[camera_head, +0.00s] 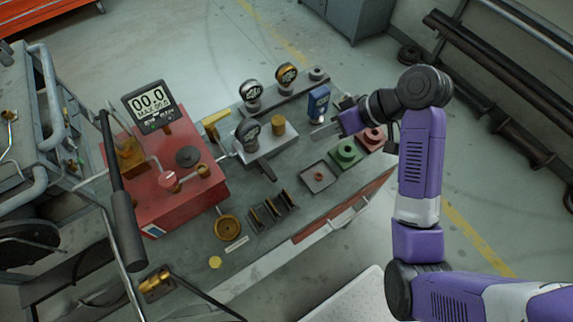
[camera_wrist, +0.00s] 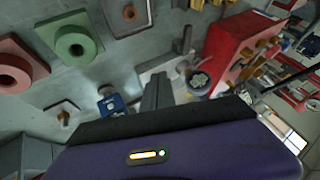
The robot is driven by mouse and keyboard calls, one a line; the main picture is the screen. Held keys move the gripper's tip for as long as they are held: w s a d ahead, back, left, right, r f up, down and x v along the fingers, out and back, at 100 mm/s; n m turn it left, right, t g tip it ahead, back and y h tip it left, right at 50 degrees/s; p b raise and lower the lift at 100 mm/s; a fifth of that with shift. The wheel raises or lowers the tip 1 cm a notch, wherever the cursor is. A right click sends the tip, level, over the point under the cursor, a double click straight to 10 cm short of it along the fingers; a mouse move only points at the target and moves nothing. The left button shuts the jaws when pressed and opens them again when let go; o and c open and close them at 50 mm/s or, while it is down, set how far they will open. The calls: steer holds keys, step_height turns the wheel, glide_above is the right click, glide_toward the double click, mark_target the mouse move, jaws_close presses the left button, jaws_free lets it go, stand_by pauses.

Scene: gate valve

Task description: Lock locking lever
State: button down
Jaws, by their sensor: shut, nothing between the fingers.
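I cannot tell for sure which part is the locking lever. A grey block with a brass cylinder (camera_head: 278,127) sits mid-bench, with a bar projecting from its front (camera_head: 262,170). A yellow handle (camera_head: 215,118) lies beside the red pump box (camera_head: 165,195). A blue device (camera_head: 318,103) stands near the bench's back right; it also shows in the wrist view (camera_wrist: 112,103). My gripper (camera_head: 324,130) is over the bench's right part, near the blue device and right of the block. In the wrist view its fingers (camera_wrist: 158,82) are together and empty.
Green (camera_head: 345,153) and red (camera_head: 372,139) flanged parts lie at the bench's right. A long black-handled lever (camera_head: 122,215) rises at the left. A square tray (camera_head: 319,177) and brass ring (camera_head: 228,227) lie nearer the front.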

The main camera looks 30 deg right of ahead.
mark_target(267, 170)
steer(key=shift+s+a+f+n+g, duration=0.2)
steer(key=shift+s+a+g, duration=0.1)
steer(key=shift+s, duration=0.25)
steer(key=shift+s+a+f+n+g, duration=0.1)
steer(key=shift+s+a+f+g, duration=0.15)
steer(key=shift+s, duration=0.3)
steer(key=b+x, duration=0.2)
steer(key=x, duration=0.8)
steer(key=shift+a, duration=0.2)
steer(key=shift+a+r+p, duration=0.15)
steer(key=shift+a+p, duration=0.25)
steer(key=shift+a, duration=1.5)
steer(key=shift+s+a+p, duration=0.1)
steer(key=shift+a+p, duration=0.1)
steer(key=shift+p, duration=0.3)
